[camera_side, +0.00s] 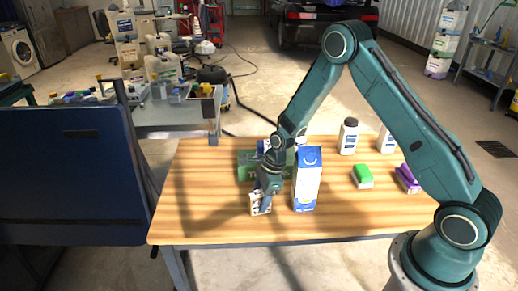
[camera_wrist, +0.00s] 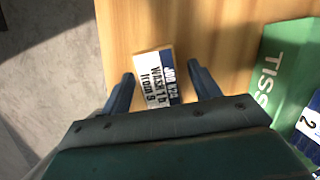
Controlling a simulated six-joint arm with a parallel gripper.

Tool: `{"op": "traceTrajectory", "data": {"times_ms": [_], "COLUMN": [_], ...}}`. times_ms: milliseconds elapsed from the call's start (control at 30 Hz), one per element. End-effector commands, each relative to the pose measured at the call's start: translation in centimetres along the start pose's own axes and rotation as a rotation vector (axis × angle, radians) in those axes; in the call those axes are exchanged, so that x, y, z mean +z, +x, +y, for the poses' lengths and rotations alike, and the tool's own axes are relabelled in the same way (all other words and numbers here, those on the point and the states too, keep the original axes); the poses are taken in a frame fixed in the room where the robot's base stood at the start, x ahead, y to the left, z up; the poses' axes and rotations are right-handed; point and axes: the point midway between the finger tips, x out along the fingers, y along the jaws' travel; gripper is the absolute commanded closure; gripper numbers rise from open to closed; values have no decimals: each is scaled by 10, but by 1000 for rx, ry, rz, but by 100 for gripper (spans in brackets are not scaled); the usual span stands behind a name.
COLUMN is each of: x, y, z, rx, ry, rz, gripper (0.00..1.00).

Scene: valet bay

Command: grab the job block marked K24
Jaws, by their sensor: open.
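A small white block (camera_wrist: 152,72) with a tan edge and dark printing lies on the wooden table in the wrist view. Its dark band begins with "JOB"; the mark after it is small and hard to read, and lower lines look like "WASH" and "from 9". My gripper (camera_wrist: 161,73) is open, with one finger on each side of the block and a visible gap at both sides. In the side view the block (camera_side: 260,204) is at the front of the table, directly below my gripper (camera_side: 264,190). The fingers partly cover it there.
A blue-and-white carton (camera_side: 307,182) stands just right of my gripper. A green tissue box (camera_wrist: 280,75) is behind it. Bottles (camera_side: 348,137), a green-topped sponge (camera_side: 362,175) and a purple item (camera_side: 408,178) are farther right. The table's (camera_side: 195,205) left part is clear.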

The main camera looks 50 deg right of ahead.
Motion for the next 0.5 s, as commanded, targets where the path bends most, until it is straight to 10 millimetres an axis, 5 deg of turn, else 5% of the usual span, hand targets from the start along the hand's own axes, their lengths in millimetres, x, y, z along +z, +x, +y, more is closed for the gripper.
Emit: {"op": "traceTrajectory", "data": {"times_ms": [200, 500], "x": [0, 0], "y": [22, 27], "z": [0, 0], "rx": [1, 0], "ry": [-1, -1], "rz": [1, 1], "gripper": [38, 38]}}
